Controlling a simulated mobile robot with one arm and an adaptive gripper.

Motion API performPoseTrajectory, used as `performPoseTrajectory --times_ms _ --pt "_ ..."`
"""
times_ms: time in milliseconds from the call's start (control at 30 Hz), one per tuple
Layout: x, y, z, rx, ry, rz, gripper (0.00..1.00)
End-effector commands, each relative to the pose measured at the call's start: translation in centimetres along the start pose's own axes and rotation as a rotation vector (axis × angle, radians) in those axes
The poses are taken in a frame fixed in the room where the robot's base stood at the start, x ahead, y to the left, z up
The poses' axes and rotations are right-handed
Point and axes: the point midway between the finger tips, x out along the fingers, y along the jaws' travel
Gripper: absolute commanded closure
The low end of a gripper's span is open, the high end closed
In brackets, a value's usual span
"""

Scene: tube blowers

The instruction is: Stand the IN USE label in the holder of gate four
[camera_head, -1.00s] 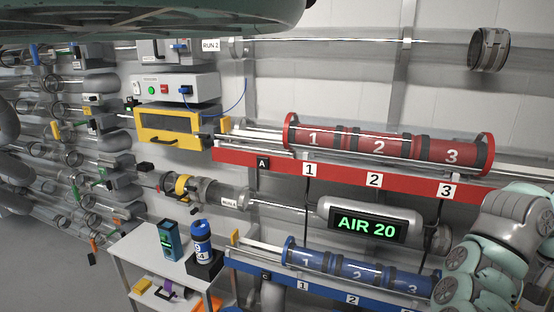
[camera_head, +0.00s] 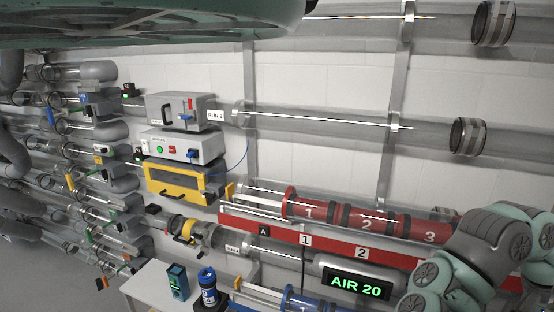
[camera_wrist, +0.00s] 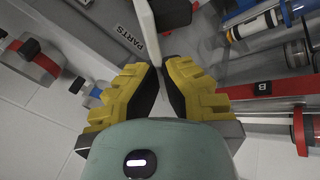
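In the wrist view my gripper (camera_wrist: 160,67) has two yellow ridged fingers with black inner pads. I cannot make out the IN USE label. Several tube gates with coloured handles line the left in the head view, one with a green handle (camera_head: 58,114). Their numbers are unreadable, so I cannot pick out gate four or its holder.
A red rail (camera_head: 330,246) carries numbered red canisters (camera_head: 365,220). An AIR 20 display (camera_head: 358,286) hangs below. A white table (camera_head: 150,283) holds a dark box (camera_head: 178,281) and a blue-topped bottle (camera_head: 207,287). A yellow box (camera_head: 175,182) stands under grey units. A grey PARTS surface (camera_wrist: 125,35) lies near my fingers.

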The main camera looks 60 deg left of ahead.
Motion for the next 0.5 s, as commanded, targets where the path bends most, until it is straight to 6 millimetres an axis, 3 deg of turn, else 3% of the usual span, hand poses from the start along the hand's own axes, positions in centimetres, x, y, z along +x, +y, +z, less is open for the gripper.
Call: performPoseTrajectory --times_ms 33,200,500 --pt "-2.4 0.9 -0.4 -0.003 0.0 -0.003 1.0" --pt "-5.8 2.7 -0.6 -0.006 -0.008 0.002 1.0" --pt "-9.0 4.6 -0.6 -0.003 -0.017 0.007 1.0"
